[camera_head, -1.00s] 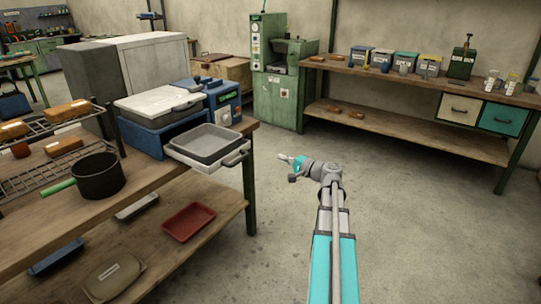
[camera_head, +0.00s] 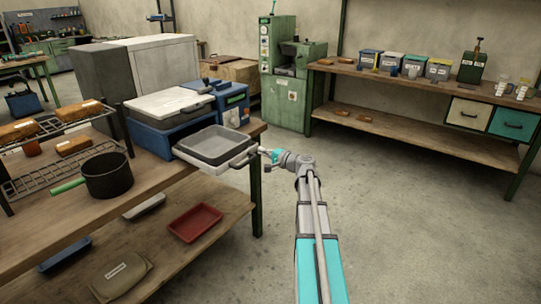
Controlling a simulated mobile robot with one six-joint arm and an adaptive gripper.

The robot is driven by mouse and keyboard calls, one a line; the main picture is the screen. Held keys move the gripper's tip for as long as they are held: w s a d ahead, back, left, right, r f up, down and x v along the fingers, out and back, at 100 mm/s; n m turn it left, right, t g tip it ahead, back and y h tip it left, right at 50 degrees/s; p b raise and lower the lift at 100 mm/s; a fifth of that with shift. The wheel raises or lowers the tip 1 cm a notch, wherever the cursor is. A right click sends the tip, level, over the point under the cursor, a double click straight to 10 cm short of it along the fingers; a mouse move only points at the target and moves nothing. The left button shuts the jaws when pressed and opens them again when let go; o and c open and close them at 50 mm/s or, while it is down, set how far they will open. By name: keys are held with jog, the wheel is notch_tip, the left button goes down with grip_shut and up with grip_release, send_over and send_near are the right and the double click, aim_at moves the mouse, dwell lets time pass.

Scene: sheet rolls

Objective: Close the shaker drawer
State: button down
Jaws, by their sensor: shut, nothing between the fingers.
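The shaker (camera_head: 155,138) is a blue box with a pale lid (camera_head: 168,103) on the left workbench. Its grey drawer (camera_head: 190,157) sticks out of the front, over the bench's right edge, open and seemingly empty. The drawer has a grey bar handle (camera_head: 243,160) at its outer end. My gripper (camera_head: 263,152) is shut and empty, just right of the handle and pointing left at it. I cannot tell whether the tips touch the handle.
A dark pot (camera_head: 108,177) with a green handle and a wire rack (camera_head: 62,125) stand left on the workbench (camera_head: 150,186). A blue device (camera_head: 232,105) stands behind the drawer. The floor (camera_head: 390,220) to the right is clear.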

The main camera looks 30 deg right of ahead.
jog(key=shift+w+a, duration=0.2)
jog(key=shift+w, duration=0.35)
jog(key=shift+d, duration=0.15)
